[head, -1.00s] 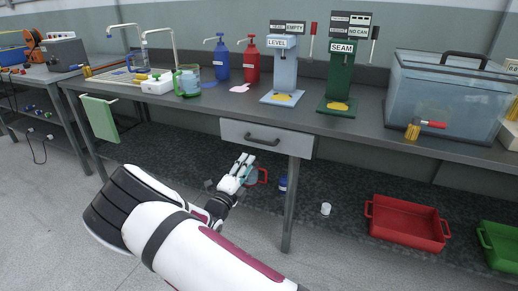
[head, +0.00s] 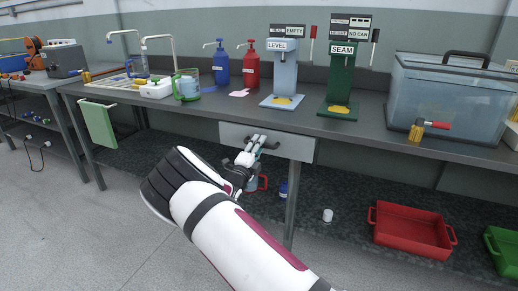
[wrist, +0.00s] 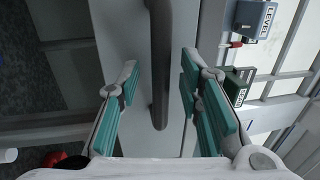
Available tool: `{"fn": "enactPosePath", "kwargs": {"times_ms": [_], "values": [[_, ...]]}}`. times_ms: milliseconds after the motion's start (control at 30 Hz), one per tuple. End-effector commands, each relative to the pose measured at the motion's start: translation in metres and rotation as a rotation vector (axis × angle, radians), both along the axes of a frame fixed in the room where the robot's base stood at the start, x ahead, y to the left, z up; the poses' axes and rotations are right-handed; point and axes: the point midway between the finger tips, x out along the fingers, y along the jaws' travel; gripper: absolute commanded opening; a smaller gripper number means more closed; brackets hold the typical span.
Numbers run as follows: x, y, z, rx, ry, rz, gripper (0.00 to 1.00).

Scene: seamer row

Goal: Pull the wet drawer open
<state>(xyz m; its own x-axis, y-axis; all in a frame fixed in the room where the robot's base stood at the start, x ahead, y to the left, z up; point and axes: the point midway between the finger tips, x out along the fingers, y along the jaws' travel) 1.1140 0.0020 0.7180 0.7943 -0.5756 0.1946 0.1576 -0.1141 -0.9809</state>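The grey drawer (head: 298,148) hangs under the bench top and looks shut. Its dark bar handle (head: 271,145) is partly hidden by my gripper (head: 257,143) in the head view. In the wrist view, my gripper (wrist: 160,72) is open, with a teal-padded finger on each side of the handle (wrist: 160,65). The handle lies between the fingers in the picture, nearer the right one, with gaps on both sides. I cannot tell how deep it sits between them. No label shows on the drawer front.
The bench top (head: 215,107) above carries blue (head: 221,65) and red (head: 250,68) pump bottles, the level stand (head: 283,75) and the seam stand (head: 342,75). A bench leg (head: 291,200) stands below the drawer. A red mug (head: 263,183) and a red tray (head: 412,232) sit on the lower shelf.

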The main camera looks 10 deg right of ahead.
Motion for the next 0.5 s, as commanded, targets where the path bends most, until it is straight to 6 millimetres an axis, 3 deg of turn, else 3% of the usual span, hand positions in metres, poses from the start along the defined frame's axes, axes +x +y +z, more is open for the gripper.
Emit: {"fn": "enactPosePath", "kwargs": {"times_ms": [333, 367, 500], "values": [[0.0036, -0.0031, 0.0016, -0.001, -0.001, 0.0, 0.33], [0.0037, -0.0031, 0.0016, 0.0, 0.0, 0.0, 0.31], [0.0035, -0.003, 0.0014, 0.0, 0.0, 0.0, 0.0]]}}
